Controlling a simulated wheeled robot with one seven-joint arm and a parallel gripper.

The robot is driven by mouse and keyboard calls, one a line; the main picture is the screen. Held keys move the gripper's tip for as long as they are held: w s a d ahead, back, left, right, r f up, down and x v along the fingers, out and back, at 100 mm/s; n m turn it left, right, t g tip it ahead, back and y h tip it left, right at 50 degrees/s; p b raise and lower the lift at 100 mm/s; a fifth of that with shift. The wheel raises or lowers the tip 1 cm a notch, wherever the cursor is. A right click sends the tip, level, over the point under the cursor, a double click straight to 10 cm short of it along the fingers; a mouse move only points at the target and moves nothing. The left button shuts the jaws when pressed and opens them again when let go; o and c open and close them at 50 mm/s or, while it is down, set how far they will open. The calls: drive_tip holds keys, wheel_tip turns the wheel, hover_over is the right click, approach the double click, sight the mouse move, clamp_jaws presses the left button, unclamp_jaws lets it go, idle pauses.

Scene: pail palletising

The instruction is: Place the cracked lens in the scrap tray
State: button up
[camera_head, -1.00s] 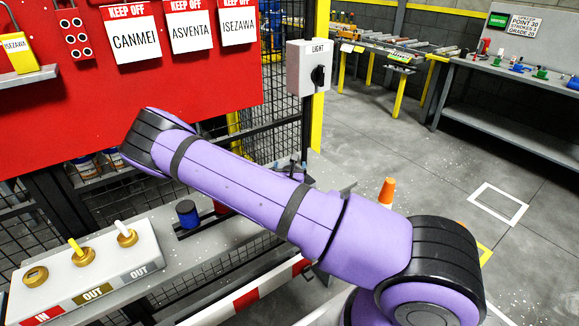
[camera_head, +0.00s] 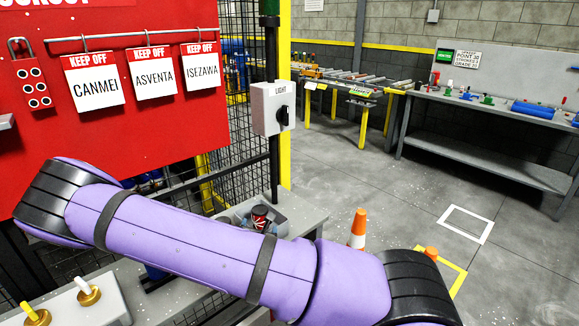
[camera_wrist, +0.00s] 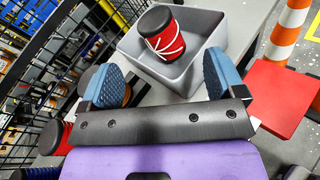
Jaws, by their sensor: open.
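The cracked lens, a red cylinder with a black cap and white crack lines (camera_wrist: 173,44), sits tilted inside the grey scrap tray (camera_wrist: 208,22) in the wrist view. In the head view the lens (camera_head: 260,216) shows just above my arm, with part of the tray (camera_head: 284,222) around it. My gripper (camera_wrist: 161,68) is open, its two blue-padded fingers wide apart at the tray's near side. Nothing is between the fingers, and the lens is beyond them, apart from both pads.
A wire mesh fence (camera_wrist: 50,60) runs along the left of the wrist view. A red block (camera_wrist: 283,97) and a striped cone (camera_wrist: 287,30) are at the right. A light switch box (camera_head: 272,108) stands behind the tray in the head view.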

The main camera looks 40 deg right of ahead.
drive_tip(key=s+a+r+m+g+y, duration=0.25)
drive_tip(key=a+r+m+y, duration=0.3)
drive_tip(key=r+m, duration=0.45)
drive_tip(key=s+a+r+m+g+y, duration=0.2)
drive_tip(key=a+r+m+g+y, duration=0.45)
drive_tip(key=r, duration=0.65)
drive_tip(key=s+d+r+m+t, duration=0.1)
drive_tip(key=s+r+m, duration=0.3)
drive_tip(key=s+r, duration=0.4)
drive_tip(key=s+d+r+m+t+h, duration=0.1)
drive_tip(key=s+d+r+m, duration=0.2)
drive_tip(key=s+r, duration=0.5)
drive_tip(key=s+m, duration=0.1)
drive_tip(key=s, duration=0.6)
drive_tip(key=shift+r+h, duration=0.3)
drive_tip(key=shift+r, duration=0.1)
